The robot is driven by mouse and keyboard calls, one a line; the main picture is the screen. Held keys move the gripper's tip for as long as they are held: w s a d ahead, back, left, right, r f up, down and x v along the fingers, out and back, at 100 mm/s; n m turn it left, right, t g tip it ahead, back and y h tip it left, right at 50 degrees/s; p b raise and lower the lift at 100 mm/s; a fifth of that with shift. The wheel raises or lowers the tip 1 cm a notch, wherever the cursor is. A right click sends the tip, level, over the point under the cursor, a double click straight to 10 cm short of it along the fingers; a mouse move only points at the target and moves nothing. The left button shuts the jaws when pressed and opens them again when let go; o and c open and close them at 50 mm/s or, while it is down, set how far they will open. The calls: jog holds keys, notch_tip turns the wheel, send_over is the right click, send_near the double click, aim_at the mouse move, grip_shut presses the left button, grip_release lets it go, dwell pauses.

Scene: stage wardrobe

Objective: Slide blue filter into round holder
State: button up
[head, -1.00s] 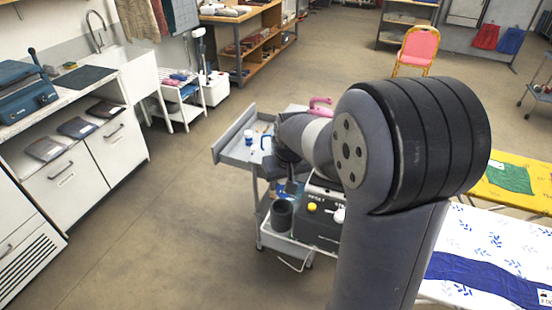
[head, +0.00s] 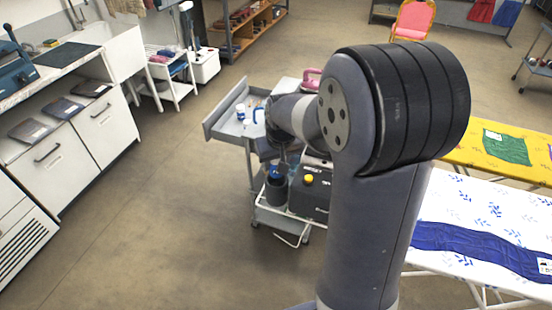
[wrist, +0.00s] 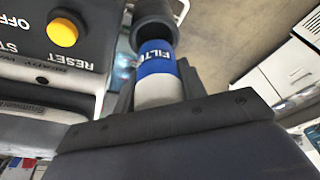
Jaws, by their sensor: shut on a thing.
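The blue filter (wrist: 155,56) is a cylinder with a blue band lettered "FILT…" and a white part nearer me. My gripper (wrist: 158,92) is shut around its white part in the wrist view. The round holder (wrist: 154,24) is a dark grey open cylinder at the filter's far end. In the head view the holder (head: 277,190) stands on the trolley's lower level, with the blue of the filter (head: 275,173) at its mouth. The filter's end overlaps the holder's rim; how deep it sits is hidden. My arm covers most of the gripper in the head view.
A dark control box (head: 312,190) with a yellow button (wrist: 62,32) stands close beside the holder. The grey trolley (head: 228,128) has an upper tray above it, with small items. An ironing board (head: 480,205) stands at right; the floor at left is clear.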

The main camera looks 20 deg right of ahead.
aim_at(277, 177)
jog(key=shift+f+b, duration=1.6)
jog(key=shift+f, duration=0.65)
jog(key=shift+s+f+b, duration=0.5)
jog(key=shift+f+b, duration=0.05)
jog(key=shift+f, duration=0.15)
jog(key=o, duration=0.9)
jog(key=shift+r, duration=0.3)
jog(key=shift+o, duration=0.9)
jog(key=v, duration=1.1)
jog(key=shift+w+r+t+b, duration=0.2)
jog(key=shift+r+t+b, duration=0.1)
jog(key=shift+r+b, duration=0.2)
